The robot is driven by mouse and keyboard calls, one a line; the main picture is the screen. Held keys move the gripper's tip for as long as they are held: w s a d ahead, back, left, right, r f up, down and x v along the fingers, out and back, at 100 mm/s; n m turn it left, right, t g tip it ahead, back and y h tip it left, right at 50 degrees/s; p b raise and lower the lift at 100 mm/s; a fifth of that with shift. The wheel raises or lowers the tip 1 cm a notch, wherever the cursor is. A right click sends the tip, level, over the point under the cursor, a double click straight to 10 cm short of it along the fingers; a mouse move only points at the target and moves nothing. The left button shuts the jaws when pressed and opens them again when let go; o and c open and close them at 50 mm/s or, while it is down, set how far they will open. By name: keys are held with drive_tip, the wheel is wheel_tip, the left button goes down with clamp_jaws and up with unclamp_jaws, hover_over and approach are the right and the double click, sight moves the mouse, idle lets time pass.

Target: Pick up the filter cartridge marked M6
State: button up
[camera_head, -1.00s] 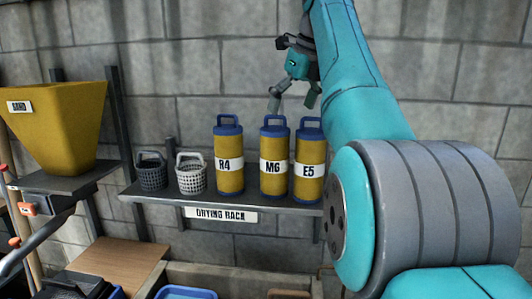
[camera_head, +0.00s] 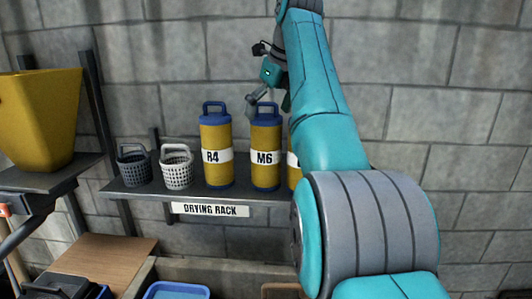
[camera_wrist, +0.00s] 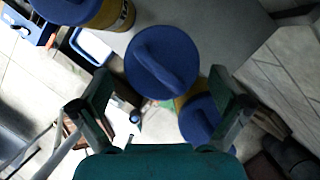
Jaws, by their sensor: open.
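The M6 filter cartridge (camera_head: 265,136) is a yellow cylinder with a blue cap, a blue loop handle and a white M6 label. It stands upright on the drying rack, right of the R4 cartridge (camera_head: 215,135). My gripper (camera_head: 269,104) is open, pointing down around the height of M6's handle; the head view does not settle how far apart they are. In the wrist view, a blue cap with a handle (camera_wrist: 160,62), apparently M6's, lies ahead of and between my open fingers (camera_wrist: 160,100). Nothing is held.
The E5 cartridge (camera_head: 294,172) stands close on M6's right, mostly hidden by my arm. A dark basket (camera_head: 134,170) and a white basket (camera_head: 177,170) stand left on the rack shelf (camera_head: 125,190). A yellow hopper (camera_head: 40,120) is far left. A stone wall is behind.

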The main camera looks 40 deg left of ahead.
sight(266, 146)
drive_tip(key=shift+x, duration=2)
drive_tip(key=shift+w+d, duration=0.1)
drive_tip(key=shift+d, duration=0.05)
drive_tip(key=c, duration=1.7)
